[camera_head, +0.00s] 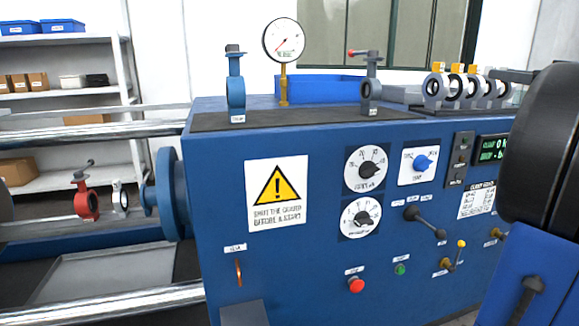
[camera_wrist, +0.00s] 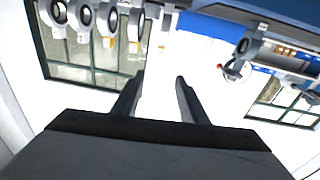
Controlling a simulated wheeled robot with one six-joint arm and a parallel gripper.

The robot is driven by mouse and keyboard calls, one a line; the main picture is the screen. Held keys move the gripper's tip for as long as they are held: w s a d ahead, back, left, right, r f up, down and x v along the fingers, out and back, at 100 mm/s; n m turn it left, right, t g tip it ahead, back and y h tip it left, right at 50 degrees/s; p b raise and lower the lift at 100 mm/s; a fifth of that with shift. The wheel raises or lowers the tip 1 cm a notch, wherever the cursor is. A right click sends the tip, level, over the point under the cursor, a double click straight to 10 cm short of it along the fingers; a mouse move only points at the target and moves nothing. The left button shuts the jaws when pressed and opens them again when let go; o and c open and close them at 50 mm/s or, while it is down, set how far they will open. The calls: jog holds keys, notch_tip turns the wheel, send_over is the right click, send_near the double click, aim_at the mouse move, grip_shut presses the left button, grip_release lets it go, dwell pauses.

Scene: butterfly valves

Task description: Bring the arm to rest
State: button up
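My gripper (camera_wrist: 160,80) shows in the wrist view with its two dark fingers apart and nothing between them. Behind the gap is pale wall. The wrist picture appears upside down. A row of grey butterfly valves (camera_wrist: 108,20) is at its upper left, apart from the fingers. A grey valve with a red-tipped lever (camera_wrist: 240,50) is at its upper right. In the head view the same row of valves (camera_head: 462,88) stands at the right of the machine top, and the red-tipped valve (camera_head: 371,85) stands left of it. I cannot make out my fingers in the head view.
The blue machine (camera_head: 330,270) fills the middle, with dials and levers on its front. A blue valve (camera_head: 235,88), a pressure gauge (camera_head: 284,42) and a blue bin (camera_head: 325,90) stand on top. A red valve (camera_head: 86,203) is at left, near shelves (camera_head: 60,97). Wall space above the machine looks clear.

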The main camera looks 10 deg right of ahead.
jog(key=w+a+m+t+h, duration=0.1)
jog(key=w+a+m+h, duration=0.2)
jog(key=w+a+h, duration=0.3)
jog(key=s+a+f+m+g+h, duration=0.1)
jog(key=s+a+f+m+g, duration=0.15)
jog(key=a+f, duration=0.3)
jog(key=s+a+f+m+g+h, duration=0.1)
jog(key=a+f+g+h, duration=0.2)
jog(key=f, duration=0.4)
jog(key=s+a+f+n+g+y, duration=0.2)
jog(key=s+a+f, duration=0.5)
jog(key=f, duration=0.4)
jog(key=s+a+f+n+g+y, duration=0.1)
jog(key=s+a+f+g+y, duration=0.3)
jog(key=s+a+f, duration=0.4)
jog(key=s+a+f+n+g+y, duration=0.2)
jog(key=s+a+f, duration=0.5)
jog(key=a+f, duration=0.4)
notch_tip(320, 180, down, 3)
jog(key=shift+s+a+f+n+g+y, duration=0.25)
jog(key=shift+n+g+y, duration=0.1)
jog(key=shift+g+y, duration=0.45)
jog(key=shift+w+r, duration=0.1)
